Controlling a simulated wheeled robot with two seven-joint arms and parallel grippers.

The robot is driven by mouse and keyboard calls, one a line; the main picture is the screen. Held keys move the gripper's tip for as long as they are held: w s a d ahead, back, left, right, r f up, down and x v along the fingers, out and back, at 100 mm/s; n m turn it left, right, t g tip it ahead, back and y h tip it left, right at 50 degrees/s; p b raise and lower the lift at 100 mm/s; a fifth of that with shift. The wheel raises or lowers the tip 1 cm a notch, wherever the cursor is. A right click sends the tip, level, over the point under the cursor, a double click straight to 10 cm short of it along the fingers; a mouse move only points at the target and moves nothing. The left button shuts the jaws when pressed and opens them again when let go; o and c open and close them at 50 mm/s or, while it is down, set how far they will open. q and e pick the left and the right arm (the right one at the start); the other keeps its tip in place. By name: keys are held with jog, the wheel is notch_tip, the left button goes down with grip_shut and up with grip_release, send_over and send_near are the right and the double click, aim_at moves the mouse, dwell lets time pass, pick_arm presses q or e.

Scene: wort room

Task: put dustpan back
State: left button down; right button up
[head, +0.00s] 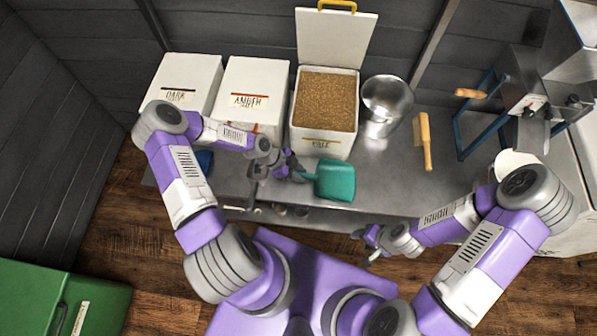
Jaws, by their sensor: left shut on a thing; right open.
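A teal dustpan (334,180) is at the front edge of the metal counter, below the open grain bin, its pan pointing right. My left gripper (287,172) is shut on the dustpan's handle at its left end. The fingers cover part of the handle. I cannot tell whether the pan touches the counter. My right gripper (366,246) is open and empty, low in front of the counter, over the floor side.
A green chest (40,300) stands lower left.

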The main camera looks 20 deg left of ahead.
pick_arm(q)
jog(key=c, duration=0.8)
grip_release()
jog(key=shift+a+r, duration=0.1)
jog(key=p+v, duration=0.2)
jog(key=v, duration=0.5)
jog(key=shift+s+r, duration=0.1)
jog(key=shift+r, duration=0.1)
